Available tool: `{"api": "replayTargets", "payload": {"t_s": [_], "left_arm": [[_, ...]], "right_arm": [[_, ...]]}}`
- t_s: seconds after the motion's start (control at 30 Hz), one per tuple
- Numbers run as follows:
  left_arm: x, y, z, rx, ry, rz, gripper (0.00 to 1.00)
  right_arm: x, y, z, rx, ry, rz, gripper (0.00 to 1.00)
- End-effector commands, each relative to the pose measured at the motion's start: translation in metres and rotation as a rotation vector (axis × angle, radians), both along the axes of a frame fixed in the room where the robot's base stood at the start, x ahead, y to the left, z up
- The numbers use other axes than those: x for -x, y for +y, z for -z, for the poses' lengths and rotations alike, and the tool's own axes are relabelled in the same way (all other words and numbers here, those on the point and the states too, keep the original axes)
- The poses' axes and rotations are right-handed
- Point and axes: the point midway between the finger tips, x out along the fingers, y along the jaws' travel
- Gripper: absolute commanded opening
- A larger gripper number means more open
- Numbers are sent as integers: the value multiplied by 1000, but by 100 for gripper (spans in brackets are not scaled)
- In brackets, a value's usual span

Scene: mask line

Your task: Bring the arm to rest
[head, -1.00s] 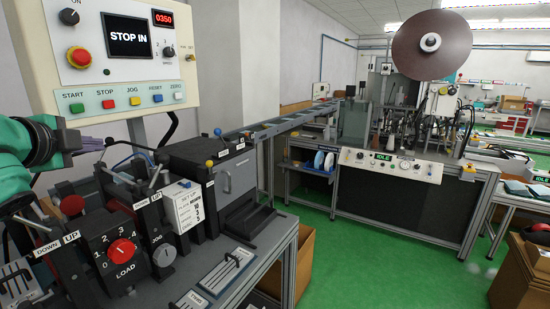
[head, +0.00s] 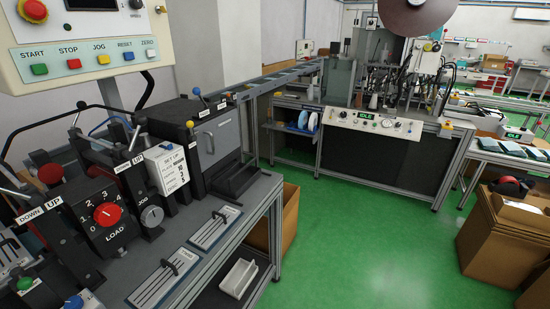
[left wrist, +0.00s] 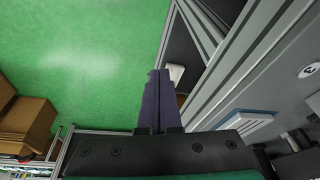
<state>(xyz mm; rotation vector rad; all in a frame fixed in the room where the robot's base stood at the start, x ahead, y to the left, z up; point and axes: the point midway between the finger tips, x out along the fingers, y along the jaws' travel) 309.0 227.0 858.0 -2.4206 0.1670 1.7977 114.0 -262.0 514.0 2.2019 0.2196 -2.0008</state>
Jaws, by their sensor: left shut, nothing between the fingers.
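My left gripper (left wrist: 158,78) shows in the left wrist view as two dark purple fingers lying side by side. It is shut and empty. It points out past a grey metal frame (left wrist: 211,32), above the green floor (left wrist: 80,70). My left arm is out of the head view. My right arm and gripper are in neither view.
In the head view, a bench (head: 240,215) with a load dial (head: 107,213), levers and a setup box (head: 167,168) stands at left. A button panel (head: 90,50) hangs above it. Cardboard boxes (head: 490,245) stand at right. Green floor (head: 370,240) lies open between.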

Motion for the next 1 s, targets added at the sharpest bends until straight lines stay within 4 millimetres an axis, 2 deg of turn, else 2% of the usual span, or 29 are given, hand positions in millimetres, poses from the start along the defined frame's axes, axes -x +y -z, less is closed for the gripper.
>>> {"api": "replayTargets", "payload": {"t_s": [0.2, 0.27, 0.37, 0.4, 0.47, 0.5, 0.6, 0.7, 0.8, 1.0], "left_arm": [[-2, -1, 93, -4, 44, 11, 0], [3, -1, 122, -4, 56, 14, 0], [20, 1, 178, -7, 84, 20, 0], [32, 3, 203, -9, 99, 22, 0], [54, 6, 240, -11, 120, 27, 0], [72, 8, 263, -13, 133, 31, 0], [123, 17, 308, -17, 164, 38, 0], [166, 26, 332, -21, 187, 44, 0], [189, 30, 341, -23, 195, 48, 0], [195, 32, 343, -23, 196, 49, 0]], "right_arm": [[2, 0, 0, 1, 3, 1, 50], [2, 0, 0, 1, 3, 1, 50], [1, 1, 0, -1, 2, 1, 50], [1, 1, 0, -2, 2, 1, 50], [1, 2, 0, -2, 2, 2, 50], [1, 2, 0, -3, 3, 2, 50], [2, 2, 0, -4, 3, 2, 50], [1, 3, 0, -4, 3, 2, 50], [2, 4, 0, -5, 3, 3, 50], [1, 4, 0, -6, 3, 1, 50]]}}
